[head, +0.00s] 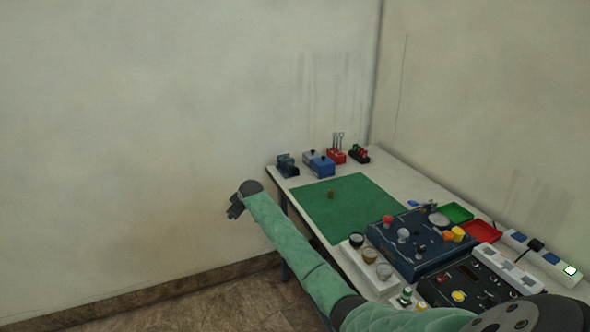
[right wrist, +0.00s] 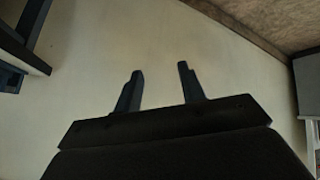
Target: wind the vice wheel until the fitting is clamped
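A small dark blue device (head: 287,165) sits at the table's far left corner; it may be the vice, but its wheel and jaws are too small to make out. My right arm reaches in from the lower right, and my right gripper (head: 235,208) hangs off the table's left side, apart from everything. In the right wrist view its two fingers (right wrist: 160,85) are spread with nothing between them. My left gripper is not in view.
Blue boxes (head: 319,163) and a red rack (head: 336,156) line the table's back. A blue panel with knobs (head: 408,248), cups on a white tray (head: 354,261), green (head: 456,213) and red trays (head: 482,231) and power strips (head: 510,267) crowd the right. Most of the mat is clear.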

